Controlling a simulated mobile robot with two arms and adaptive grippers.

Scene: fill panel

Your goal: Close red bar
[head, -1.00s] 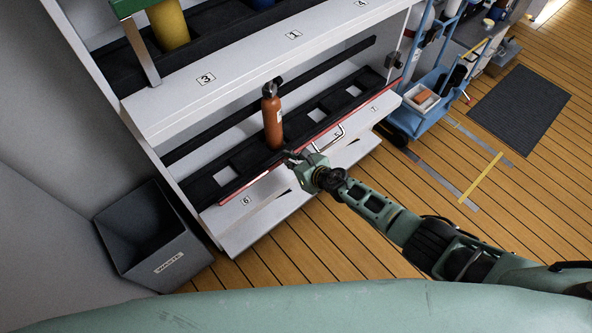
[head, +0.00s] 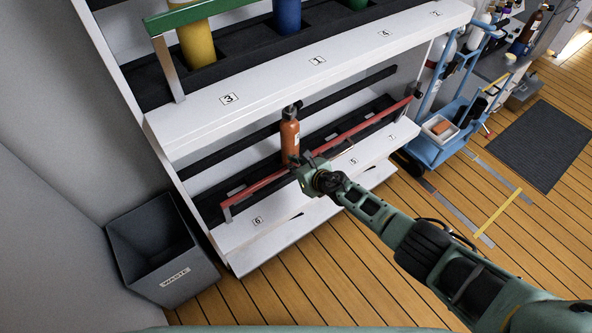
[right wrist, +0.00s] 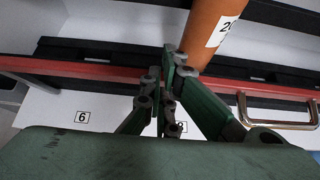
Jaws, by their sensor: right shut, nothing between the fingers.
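The red bar (head: 262,181) runs along the front of the lower shelf in the head view, raised above the shelf's front edge on grey end posts. It also crosses the right wrist view (right wrist: 80,67). An orange bottle (head: 290,137) stands upright on the lower shelf behind the bar; its lower part shows in the right wrist view (right wrist: 208,30). My right gripper (head: 306,160) is at the middle of the bar, in front of the bottle. In the right wrist view its fingers (right wrist: 167,78) are shut and empty, overlapping the bar; contact is unclear. My left gripper is out of view.
The upper shelf (head: 270,85) overhangs the lower one and holds yellow, blue and green cylinders behind a green bar (head: 187,15). A grey waste bin (head: 165,250) stands at left. A blue cart (head: 455,135) stands at right. The wooden floor in front is clear.

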